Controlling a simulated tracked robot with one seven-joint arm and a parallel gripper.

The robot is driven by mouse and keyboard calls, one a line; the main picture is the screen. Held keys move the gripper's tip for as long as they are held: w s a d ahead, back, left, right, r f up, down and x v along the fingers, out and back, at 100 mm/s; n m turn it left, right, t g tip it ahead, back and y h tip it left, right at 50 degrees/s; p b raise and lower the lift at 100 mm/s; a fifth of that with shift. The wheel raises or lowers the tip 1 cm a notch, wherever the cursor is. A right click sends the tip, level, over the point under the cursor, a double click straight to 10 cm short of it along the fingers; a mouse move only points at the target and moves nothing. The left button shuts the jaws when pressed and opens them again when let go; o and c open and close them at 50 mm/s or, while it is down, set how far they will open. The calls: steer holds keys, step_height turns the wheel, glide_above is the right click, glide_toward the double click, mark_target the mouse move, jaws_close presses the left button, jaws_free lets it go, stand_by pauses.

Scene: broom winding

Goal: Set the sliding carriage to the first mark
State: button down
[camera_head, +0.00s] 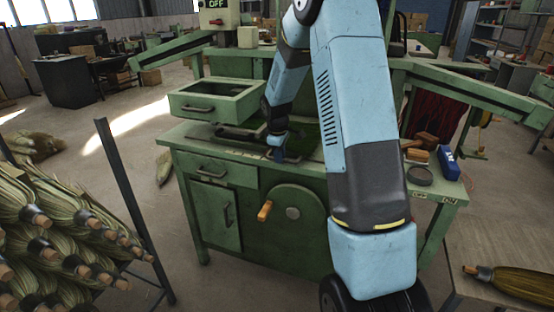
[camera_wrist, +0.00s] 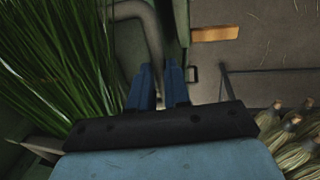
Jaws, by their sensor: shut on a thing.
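The sliding carriage seems to be the dark framed part with a bar handle (camera_head: 238,132) on top of the green bench (camera_head: 215,150). My gripper (camera_head: 279,148) is at the bench's front edge, at the right of that part. In the wrist view the blue fingers of my gripper (camera_wrist: 159,88) are close together around the end of a grey curved bar handle (camera_wrist: 150,35). The fingers hide the exact contact. Small pale marks (camera_head: 252,153) show along the front edge, too small to read. My arm hides part of the bench top.
A green open drawer box (camera_head: 215,100) stands above the bench at left. A crank with an orange grip (camera_head: 264,211) is on the front. Green bristles (camera_wrist: 60,60) lie beside my fingers. Blocks and a blue item (camera_head: 447,162) sit at right. Brooms (camera_head: 60,235) are stacked at left.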

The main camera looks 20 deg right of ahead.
steer(key=shift+w+a+r, duration=0.1)
steer(key=shift+w, duration=0.25)
steer(key=c, duration=1.1)
jaws_free()
steer(key=shift+a, duration=0.15)
steer(key=shift+s, duration=0.1)
step_height(320, 180, up, 13)
steer(key=s+a, duration=0.1)
steer(key=shift+s+a+r, duration=0.15)
steer(key=shift+s+a, duration=0.2)
steer(key=shift+s, duration=0.05)
steer(key=shift+s, duration=0.1)
